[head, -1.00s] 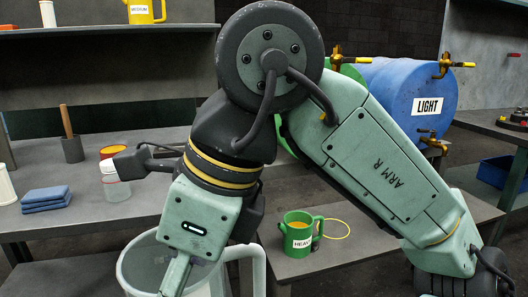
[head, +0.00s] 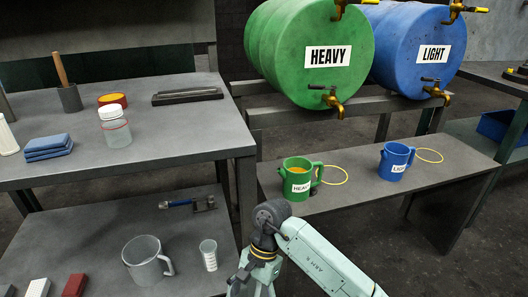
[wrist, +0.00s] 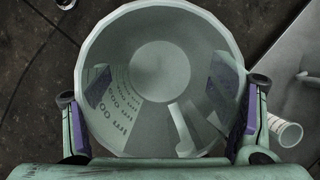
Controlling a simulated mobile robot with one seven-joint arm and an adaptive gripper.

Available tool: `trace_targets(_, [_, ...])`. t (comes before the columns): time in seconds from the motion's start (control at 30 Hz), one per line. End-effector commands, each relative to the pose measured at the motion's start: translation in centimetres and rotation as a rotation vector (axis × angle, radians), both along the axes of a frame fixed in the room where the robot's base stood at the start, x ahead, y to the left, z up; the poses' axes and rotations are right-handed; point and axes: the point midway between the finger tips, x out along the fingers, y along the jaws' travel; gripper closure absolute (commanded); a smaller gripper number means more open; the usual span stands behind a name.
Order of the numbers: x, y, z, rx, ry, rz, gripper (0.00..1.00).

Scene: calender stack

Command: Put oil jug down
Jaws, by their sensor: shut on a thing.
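A large clear jug (wrist: 165,35) with volume marks fills the wrist view, seen from above into its open mouth. My gripper (wrist: 168,95) is shut on this jug, with one finger pad at each side. I see no clear oil in it, only grey see-through walls and base. In the head view my gripper and the held jug are below the bottom edge. Whether the held jug touches a surface is hidden.
The lower shelf (head: 100,225) holds another clear jug (head: 143,265), a small beaker (head: 208,256) and coloured blocks (head: 75,286). The beaker also shows close right of the held jug (wrist: 286,132). Green (head: 297,178) and blue (head: 396,160) mugs stand under the drums.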

Motion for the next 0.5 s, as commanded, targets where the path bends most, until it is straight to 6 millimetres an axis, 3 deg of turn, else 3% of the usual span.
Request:
trace_targets(0.1, [2.1,-1.0,-6.7,-0.010,0.006,0.153,0.54])
trace_targets(0.3, [5.4,-2.3,-17.0,-0.009,0.003,0.416,0.54])
trace_targets(0.5, [7.3,-3.1,-22.9,-0.003,0.000,0.567,0.54])
